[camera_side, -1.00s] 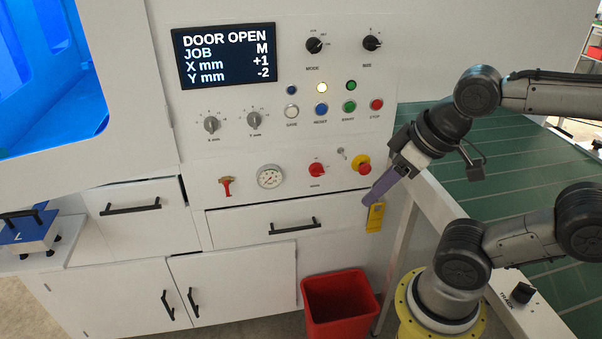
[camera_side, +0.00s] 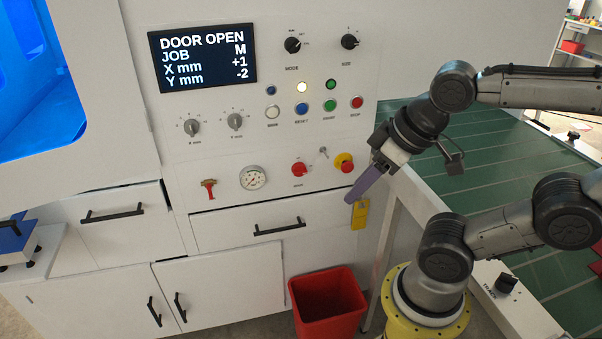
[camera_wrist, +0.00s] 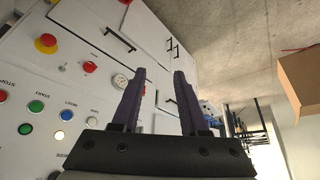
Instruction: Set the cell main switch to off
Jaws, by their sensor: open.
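The main switch is a red rotary knob (camera_side: 299,169) on the lower panel, between the gauge and the emergency stop. It also shows in the wrist view (camera_wrist: 90,66), left of my fingers. Its pointer position is too small to read. My gripper (camera_side: 354,196) hangs at the right edge of the panel, to the right of the switch and lower in the side view. In the wrist view the two purple fingers (camera_wrist: 160,75) are apart, with nothing between them. My gripper is not touching the switch.
A yellow mushroom button (camera_side: 345,164) with a red cap sits right of the switch, with a small key lever (camera_side: 323,153) between. A yellow padlock-like tag (camera_side: 359,214) hangs by my fingertips. A drawer handle (camera_side: 280,227) juts out below. A red bin (camera_side: 328,305) stands beneath.

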